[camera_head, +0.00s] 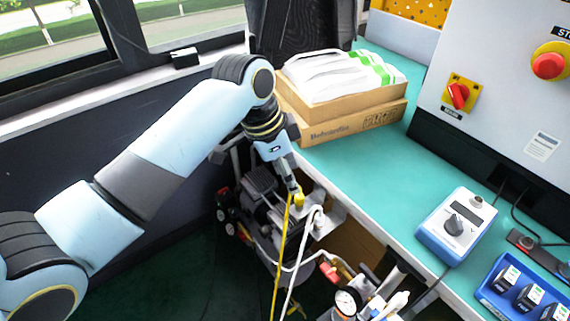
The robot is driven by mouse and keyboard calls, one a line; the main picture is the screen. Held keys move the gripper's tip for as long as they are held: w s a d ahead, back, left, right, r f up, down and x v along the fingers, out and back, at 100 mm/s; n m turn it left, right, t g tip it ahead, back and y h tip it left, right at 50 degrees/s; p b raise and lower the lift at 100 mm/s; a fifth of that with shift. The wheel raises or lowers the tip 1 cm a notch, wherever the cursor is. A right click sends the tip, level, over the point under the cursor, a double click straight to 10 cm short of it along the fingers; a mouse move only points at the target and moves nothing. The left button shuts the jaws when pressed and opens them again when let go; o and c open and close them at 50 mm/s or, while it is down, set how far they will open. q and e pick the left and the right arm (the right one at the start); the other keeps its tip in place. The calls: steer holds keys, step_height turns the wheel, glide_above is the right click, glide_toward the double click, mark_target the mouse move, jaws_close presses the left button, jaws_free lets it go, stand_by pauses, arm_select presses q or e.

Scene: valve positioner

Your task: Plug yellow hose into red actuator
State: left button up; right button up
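My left gripper (294,187) reaches in over the equipment beside the teal bench. Its fingers look closed at the yellow end of the yellow hose (283,255). The hose hangs from there down to the bottom edge of the picture. A small red part (329,271) sits below and right of the gripper, next to a pressure gauge (346,301). It may be the red actuator, but it is small and partly hidden. The hose end is apart from this red part. My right gripper is not in view.
A white hose (291,282) runs beside the yellow one. The teal bench (354,166) holds cardboard boxes (340,121) with white bags, a blue-and-white meter (457,226) and a blue tray (491,290). A compressor-like machine (262,205) stands below the bench edge.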

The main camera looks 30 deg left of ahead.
mark_target(298, 195)
arm_select(q)
steer(key=b+x, duration=0.1)
steer(key=x, duration=0.8)
steer(key=shift+f, duration=0.2)
jaws_close()
